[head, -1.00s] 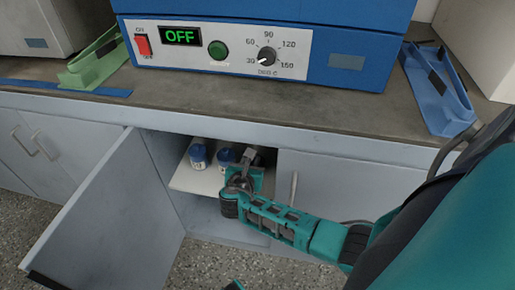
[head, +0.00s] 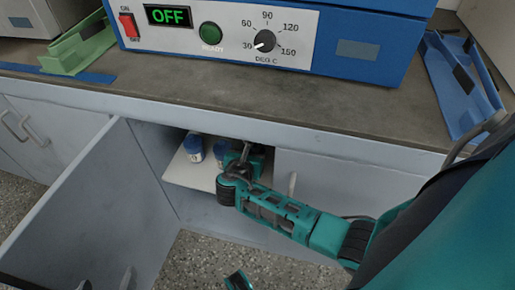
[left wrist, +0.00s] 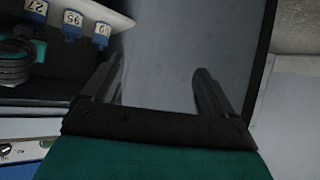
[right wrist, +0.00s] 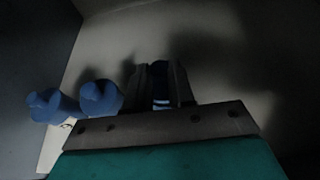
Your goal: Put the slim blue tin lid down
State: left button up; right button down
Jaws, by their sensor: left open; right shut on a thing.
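My right gripper (head: 240,165) reaches into the open cabinet below the worktop. In the right wrist view, its fingers (right wrist: 160,85) are shut on the slim blue tin lid (right wrist: 161,88). Only a narrow blue part with pale bands shows between them, so I cannot tell how much more hangs below. Two blue-topped tins (head: 193,148) (head: 221,153) stand on the pale shelf to its left. My left gripper (left wrist: 157,82) is open and empty in front of the grey door; its fingertips show at the bottom of the head view (head: 106,281).
The cabinet door (head: 85,215) stands open on the left. The pale shelf (head: 190,178) juts out inside. A blue oven (head: 359,48) reading OFF stands on the worktop (head: 280,103), between a green holder (head: 80,47) and a blue one (head: 460,85).

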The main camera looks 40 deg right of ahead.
jog(key=shift+f, duration=0.25)
jog(key=shift+r, duration=0.1)
pick_arm(q)
jog(key=shift+w+d+r, duration=0.2)
jog(key=shift+d+r, duration=0.05)
jog(key=shift+d, duration=0.2)
pick_arm(e)
jog(key=shift+f, duration=0.55)
jog(key=c, duration=1)
grip_release()
pick_arm(q)
jog(key=shift+a+f, duration=0.1)
pick_arm(e)
jog(key=shift+o, duration=0.2)
